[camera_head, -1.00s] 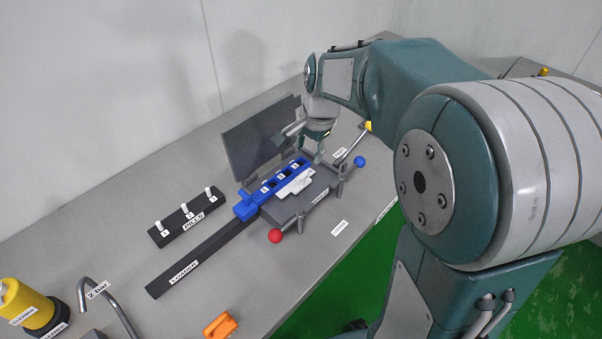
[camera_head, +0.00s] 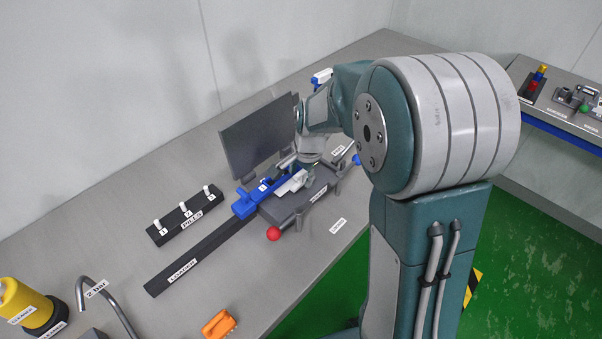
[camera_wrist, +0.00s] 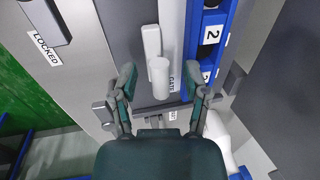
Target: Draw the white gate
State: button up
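The white gate (camera_head: 292,184) lies along the near side of the blue slotted loader (camera_head: 245,203) on the grey metering block. In the wrist view the gate (camera_wrist: 152,42) is a white bar with an upright rounded knob (camera_wrist: 160,80) at its end, beside the blue piece (camera_wrist: 207,45) marked 2. My gripper (camera_wrist: 160,78) is open, with one finger on each side of the knob. Gaps show between the fingers and the knob. In the head view my wrist hides the gripper's fingertips and the far end of the block.
A dark upright panel (camera_head: 258,137) stands behind the block. A red ball handle (camera_head: 273,234) and a blue ball handle (camera_head: 357,160) sit at its sides. The pills rack (camera_head: 184,224) is at left. A bent hook (camera_head: 100,290) and an orange piece (camera_head: 219,324) are nearer.

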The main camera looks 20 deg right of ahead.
grip_shut()
jog(key=shift+s, duration=0.1)
jog(key=s+d, duration=0.1)
jog(key=s, duration=0.2)
jog(key=shift+d, duration=0.4)
jog(key=shift+o, duration=0.4)
grip_release()
notch_tip(320, 180, up, 12)
jog(key=s+d, duration=0.1)
jog(key=s, duration=0.1)
jog(key=shift+f, duration=0.15)
jog(key=shift+d, duration=0.1)
